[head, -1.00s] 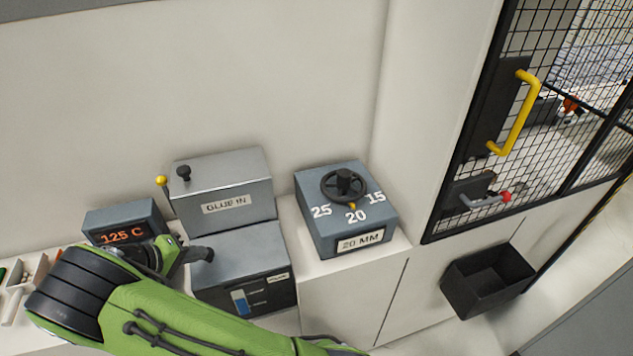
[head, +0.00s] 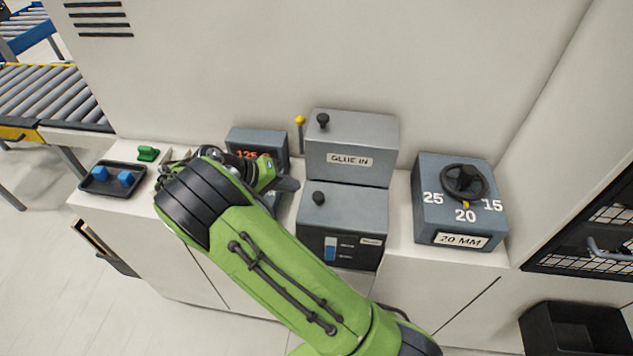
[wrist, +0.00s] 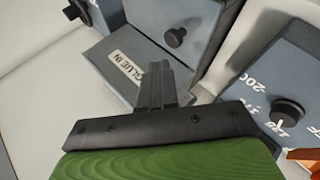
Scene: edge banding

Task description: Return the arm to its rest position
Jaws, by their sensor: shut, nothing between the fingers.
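My green arm reaches up from the lower right in the head view, over the white counter. My gripper (head: 287,184) is at its end, between the temperature box (head: 245,138) and the lower grey box (head: 345,211). In the wrist view my gripper (wrist: 157,70) shows dark fingers together, with nothing between them. The GLUE IN box (head: 350,140) is beyond the fingers in the wrist view (wrist: 122,68). The fingers look apart from it, though the exact gap cannot be told.
A dial box (head: 460,215) reading 20 MM stands on the right. A black tray (head: 110,179) with blue pieces and a green item (head: 148,154) are on the left. A roller conveyor (head: 45,95) is at far left, a black bin (head: 578,330) at lower right.

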